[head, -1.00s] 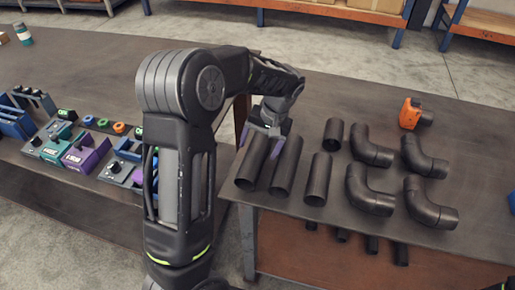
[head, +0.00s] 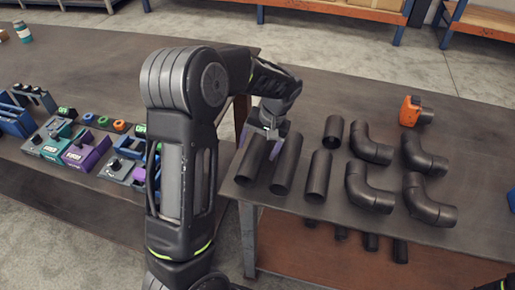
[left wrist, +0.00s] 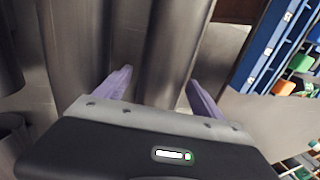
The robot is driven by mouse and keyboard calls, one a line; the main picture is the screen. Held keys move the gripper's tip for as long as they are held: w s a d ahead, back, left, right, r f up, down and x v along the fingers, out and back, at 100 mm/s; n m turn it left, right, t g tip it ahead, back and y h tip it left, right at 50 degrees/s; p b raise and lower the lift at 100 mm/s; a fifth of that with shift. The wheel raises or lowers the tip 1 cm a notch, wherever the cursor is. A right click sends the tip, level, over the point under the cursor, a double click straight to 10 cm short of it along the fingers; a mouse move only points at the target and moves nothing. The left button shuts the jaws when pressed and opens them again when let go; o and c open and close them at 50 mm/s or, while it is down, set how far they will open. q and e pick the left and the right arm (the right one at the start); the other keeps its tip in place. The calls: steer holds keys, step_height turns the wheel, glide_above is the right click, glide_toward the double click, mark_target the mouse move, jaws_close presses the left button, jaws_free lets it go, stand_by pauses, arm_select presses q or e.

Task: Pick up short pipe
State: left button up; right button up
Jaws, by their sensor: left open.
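Dark cylindrical pipes stand or lie in a group on the table. The leftmost pipe (head: 252,163) and the pipe beside it (head: 287,165) look longest. A third straight pipe (head: 318,177) is to their right, and a shorter one (head: 333,132) is behind it. My left gripper (head: 265,133) is open at the far end of the leftmost pipes. In the left wrist view its purple fingers (left wrist: 162,93) are spread on either side of one pipe (left wrist: 178,45), with no grip visible. Another pipe (left wrist: 75,45) is just left of the fingers. My right gripper is not in view.
Several dark elbow pipes (head: 370,188) fill the table's middle right. An orange-and-black part (head: 410,111) sits behind them. Blue, teal and purple fixtures (head: 85,149) stand on the left table. Bare tabletop (head: 480,150) lies to the right.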

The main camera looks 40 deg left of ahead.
arm_select(q)
steer(key=shift+f, duration=0.15)
jaws_close()
stand_by(0.7)
